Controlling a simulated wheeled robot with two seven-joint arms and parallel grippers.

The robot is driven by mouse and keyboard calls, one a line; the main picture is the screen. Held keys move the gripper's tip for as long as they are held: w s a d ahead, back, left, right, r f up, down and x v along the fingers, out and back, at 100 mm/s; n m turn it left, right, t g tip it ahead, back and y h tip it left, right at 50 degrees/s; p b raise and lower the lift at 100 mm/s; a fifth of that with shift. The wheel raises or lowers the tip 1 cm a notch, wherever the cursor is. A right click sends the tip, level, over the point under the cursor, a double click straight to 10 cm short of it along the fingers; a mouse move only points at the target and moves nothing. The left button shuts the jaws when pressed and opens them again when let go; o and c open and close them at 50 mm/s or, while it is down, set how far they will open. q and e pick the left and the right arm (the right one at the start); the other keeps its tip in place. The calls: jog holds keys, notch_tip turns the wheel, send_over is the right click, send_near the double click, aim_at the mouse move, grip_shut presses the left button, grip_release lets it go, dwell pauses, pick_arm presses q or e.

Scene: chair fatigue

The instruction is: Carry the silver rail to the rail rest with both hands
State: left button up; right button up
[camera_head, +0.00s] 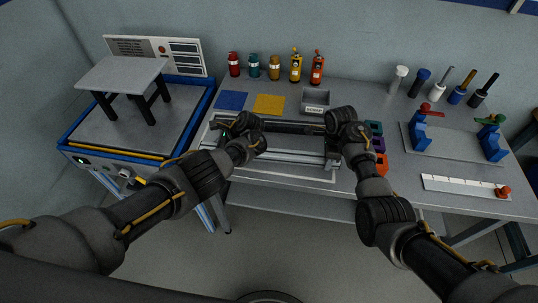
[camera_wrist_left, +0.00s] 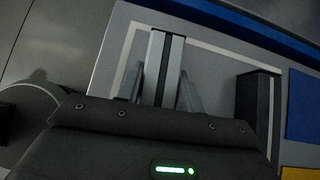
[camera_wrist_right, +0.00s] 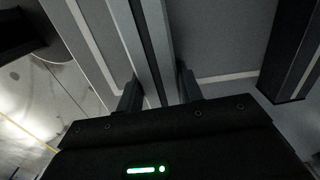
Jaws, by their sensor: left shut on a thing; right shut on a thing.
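The silver rail (camera_head: 290,157) lies crosswise between my two arms in the head view, over the near part of the table. My left gripper (camera_wrist_left: 162,90) is shut on it near one end, and the rail (camera_wrist_left: 165,55) runs between the fingers. My right gripper (camera_wrist_right: 160,92) is shut on the same rail (camera_wrist_right: 152,40) farther along. In the head view my wrists hide both sets of fingertips. I cannot tell whether the rail touches the table. Blue brackets with a red handle (camera_head: 420,133) and a green handle (camera_head: 493,142) stand at the right; I cannot tell whether these are the rail rest.
A dark bar (camera_head: 285,127) lies just behind the rail. A grey bin (camera_head: 316,100), several bottles, a blue mat (camera_head: 231,100) and a yellow mat (camera_head: 269,104) are farther back. Coloured boxes (camera_head: 381,163) stand right of my right wrist. A white strip (camera_head: 458,186) lies at the front right.

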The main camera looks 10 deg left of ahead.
pick_arm(q)
grip_shut()
pick_arm(e)
grip_shut()
pick_arm(q)
jog(key=shift+r, duration=0.15)
pick_arm(e)
jog(key=shift+r, duration=0.15)
